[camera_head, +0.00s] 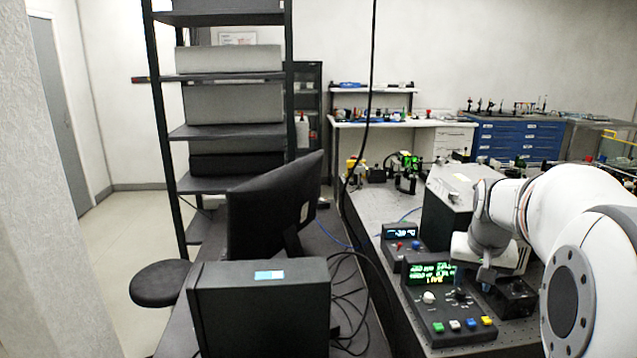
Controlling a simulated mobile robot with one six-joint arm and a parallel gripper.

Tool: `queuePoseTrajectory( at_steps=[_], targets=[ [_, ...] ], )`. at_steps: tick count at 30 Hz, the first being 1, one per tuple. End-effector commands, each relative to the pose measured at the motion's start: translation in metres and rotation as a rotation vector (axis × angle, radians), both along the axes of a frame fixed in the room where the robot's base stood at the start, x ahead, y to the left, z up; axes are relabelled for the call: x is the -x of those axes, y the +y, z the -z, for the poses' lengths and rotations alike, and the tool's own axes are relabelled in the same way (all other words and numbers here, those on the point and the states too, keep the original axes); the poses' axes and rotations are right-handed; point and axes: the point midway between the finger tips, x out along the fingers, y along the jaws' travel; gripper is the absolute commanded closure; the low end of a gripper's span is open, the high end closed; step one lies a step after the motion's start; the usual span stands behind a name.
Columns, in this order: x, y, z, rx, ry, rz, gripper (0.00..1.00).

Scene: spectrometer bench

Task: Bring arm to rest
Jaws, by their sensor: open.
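My white arm (575,215) reaches in from the right edge over the optical bench. My gripper (487,276) points down at the arm's end, small and partly hidden by the wrist. It is open, and I see nothing held in it. It is just above or beside a small black device (510,298); I cannot tell if they touch. Left of it stands a control box with a lit green display (432,272), a knob and coloured buttons. A smaller box with a blue display (401,233) is behind that.
A grey housing (446,205) stands behind the wrist, close to it. A black monitor (268,205) and a computer case (260,305) stand on the left desk, with loose cables (350,290) beside them. A shelf rack (225,131), stool (160,283) and blue cabinet (517,139) are farther away.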

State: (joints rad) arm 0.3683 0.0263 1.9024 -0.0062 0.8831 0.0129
Motion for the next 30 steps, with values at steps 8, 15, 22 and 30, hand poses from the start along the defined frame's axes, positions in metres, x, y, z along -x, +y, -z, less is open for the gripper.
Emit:
queuePoseTrajectory(
  at_steps=[8,15,22,30],
  targets=[
    [0.119,0.129,0.028,-0.015,0.062,-0.245,0.59],
    [0.188,0.167,0.059,-0.018,0.100,-0.365,0.59],
    [0.200,0.171,0.065,-0.019,0.108,-0.383,0.59],
    [0.199,0.171,0.065,-0.019,0.108,-0.381,0.59]
  ],
)
